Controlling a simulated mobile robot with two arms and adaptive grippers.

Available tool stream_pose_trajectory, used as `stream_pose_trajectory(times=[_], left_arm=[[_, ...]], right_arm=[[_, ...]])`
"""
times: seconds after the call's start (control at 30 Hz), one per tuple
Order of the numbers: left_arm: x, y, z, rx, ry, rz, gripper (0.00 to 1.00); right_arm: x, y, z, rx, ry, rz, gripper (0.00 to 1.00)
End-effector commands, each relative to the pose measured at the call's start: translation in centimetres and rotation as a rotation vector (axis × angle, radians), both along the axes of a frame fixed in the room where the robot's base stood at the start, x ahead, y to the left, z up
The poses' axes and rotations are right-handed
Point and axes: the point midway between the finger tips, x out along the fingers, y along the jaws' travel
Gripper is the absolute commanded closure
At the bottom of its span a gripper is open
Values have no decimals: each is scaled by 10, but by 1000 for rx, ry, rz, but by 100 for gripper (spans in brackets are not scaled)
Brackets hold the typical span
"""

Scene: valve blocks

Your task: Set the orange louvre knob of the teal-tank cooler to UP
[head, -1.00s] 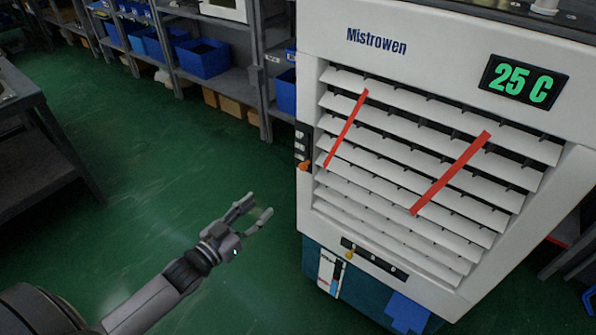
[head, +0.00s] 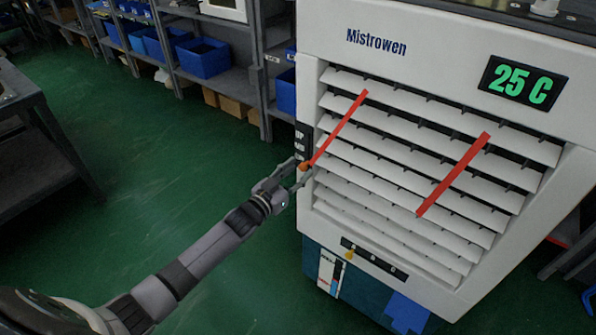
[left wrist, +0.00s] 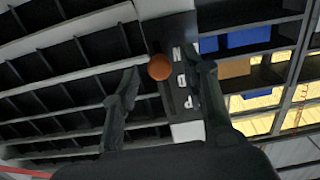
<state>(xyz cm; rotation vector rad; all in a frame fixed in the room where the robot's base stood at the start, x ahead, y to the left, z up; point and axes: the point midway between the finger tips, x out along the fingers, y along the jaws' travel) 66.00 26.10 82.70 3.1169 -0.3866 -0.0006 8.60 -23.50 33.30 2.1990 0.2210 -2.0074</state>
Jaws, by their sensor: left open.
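The white cooler (head: 450,65) has a teal tank (head: 360,295) at its base. Its orange louvre knob (head: 304,166) is on the left edge of the front, at the low end of a dark label strip (head: 301,136). The upper labels seem to read UP and MID; the lowest is mostly hidden by my gripper. My left gripper (head: 302,171) is open at the knob. In the left wrist view the knob (left wrist: 159,67) lies between the spread fingers (left wrist: 166,74), nearer the left one; contact is not clear. My right gripper is not in view.
White louvre slats (head: 400,170) with two red strips fill the cooler front beside my gripper. A small yellow knob (head: 349,254) is on a dark panel below. Shelves with blue bins (head: 203,58) stand behind. The green floor (head: 150,170) to the left is clear.

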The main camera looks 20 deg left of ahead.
Motion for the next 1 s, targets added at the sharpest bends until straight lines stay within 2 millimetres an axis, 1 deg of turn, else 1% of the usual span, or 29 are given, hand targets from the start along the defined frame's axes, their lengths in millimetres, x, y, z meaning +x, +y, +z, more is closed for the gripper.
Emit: stream_pose_trajectory(times=[0.1,0.37,1.0], left_arm=[[6,-1,0,1,0,0,59],[6,-2,0,1,1,0,59],[6,-1,0,1,0,0,100]], right_arm=[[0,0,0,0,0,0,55],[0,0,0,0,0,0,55],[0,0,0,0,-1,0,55]])
